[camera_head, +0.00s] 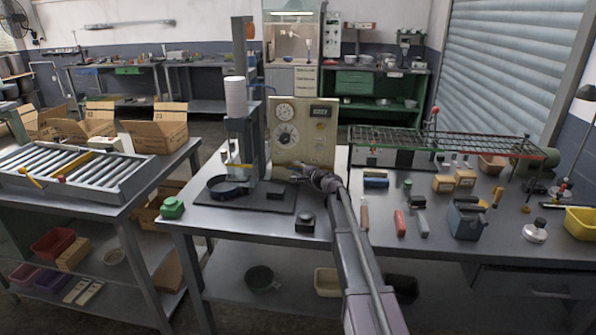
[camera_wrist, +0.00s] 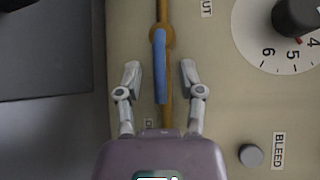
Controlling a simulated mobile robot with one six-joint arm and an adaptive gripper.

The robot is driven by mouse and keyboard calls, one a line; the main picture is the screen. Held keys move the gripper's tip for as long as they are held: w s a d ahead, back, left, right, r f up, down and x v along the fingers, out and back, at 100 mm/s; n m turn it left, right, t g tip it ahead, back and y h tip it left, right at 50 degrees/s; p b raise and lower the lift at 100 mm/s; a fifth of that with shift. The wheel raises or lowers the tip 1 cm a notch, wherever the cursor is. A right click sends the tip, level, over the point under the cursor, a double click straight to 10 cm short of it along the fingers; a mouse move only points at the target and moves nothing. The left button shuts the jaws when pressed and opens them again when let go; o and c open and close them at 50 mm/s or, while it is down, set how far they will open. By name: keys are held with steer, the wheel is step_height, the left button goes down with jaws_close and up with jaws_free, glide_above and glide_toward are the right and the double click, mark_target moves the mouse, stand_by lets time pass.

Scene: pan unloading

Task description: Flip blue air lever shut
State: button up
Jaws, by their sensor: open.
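The blue air lever (camera_wrist: 160,68) shows in the wrist view, mounted on a thin brass pipe (camera_wrist: 163,10) that runs along the beige panel (camera_wrist: 225,100). The lever lies in line with the pipe. My gripper (camera_wrist: 160,78) is open, with one finger on each side of the lever and a visible gap to it on both sides. Whether the fingertips reach the lever's depth is unclear. In the head view my gripper (camera_head: 299,174) is at the lower front of the panel (camera_head: 318,145); the lever is too small to make out there.
A numbered dial with a black knob (camera_wrist: 297,17) and a grey BLEED button (camera_wrist: 250,156) are on the panel. A press column with stacked white cups (camera_head: 236,97) and a dark pan (camera_head: 226,187) stand left of my gripper. A small black block (camera_head: 305,223) lies in front.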

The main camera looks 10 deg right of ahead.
jaws_close()
